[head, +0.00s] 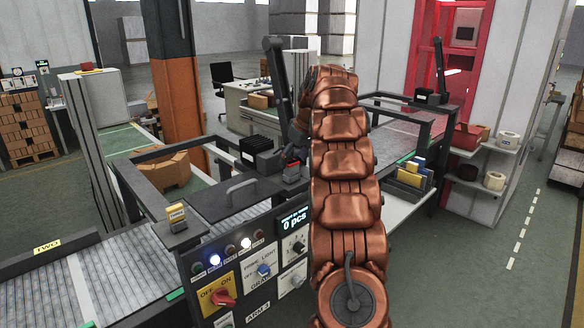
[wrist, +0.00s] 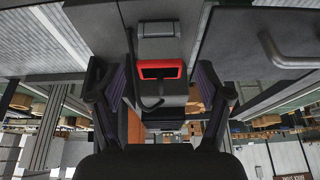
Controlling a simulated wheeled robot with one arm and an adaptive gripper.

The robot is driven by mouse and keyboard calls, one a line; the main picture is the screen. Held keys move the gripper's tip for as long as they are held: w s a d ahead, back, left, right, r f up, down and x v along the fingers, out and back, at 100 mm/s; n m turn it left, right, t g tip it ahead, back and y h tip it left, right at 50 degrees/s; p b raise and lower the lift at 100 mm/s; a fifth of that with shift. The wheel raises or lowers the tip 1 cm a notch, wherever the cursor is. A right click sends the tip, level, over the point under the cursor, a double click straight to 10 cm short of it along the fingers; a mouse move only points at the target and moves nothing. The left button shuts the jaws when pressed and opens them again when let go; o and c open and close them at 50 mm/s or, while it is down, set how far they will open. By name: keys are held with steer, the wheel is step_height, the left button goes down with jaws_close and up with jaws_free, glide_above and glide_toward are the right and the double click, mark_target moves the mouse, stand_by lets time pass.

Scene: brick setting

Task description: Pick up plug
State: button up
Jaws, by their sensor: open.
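A dark grey block with a bright red rectangular rim (wrist: 160,70) sits at the upper middle of the wrist view; it looks like the plug or its holder, and I cannot tell which. A small red and dark part (head: 291,167) shows left of my arm in the head view, probably the same thing. My gripper (wrist: 157,84) is open, its two fingers spread to the left and right of the red-rimmed block, with nothing between the pads that I can see held. In the head view my arm hides most of the gripper.
A control panel (head: 250,270) with knobs and lights stands in front. A dark plate with a handle (head: 240,188) lies left of the gripper. A black box (head: 257,153) is close by. Dark frame rails surround the conveyor (head: 90,285).

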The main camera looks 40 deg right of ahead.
steer(key=shift+p+x, duration=0.45)
steer(key=shift+x, duration=0.9)
steer(key=shift+c, duration=0.3)
steer(key=c, duration=1.3)
steer(key=shift+r, duration=0.1)
steer(key=shift+r+b, duration=0.7)
steer(key=shift+r, duration=0.95)
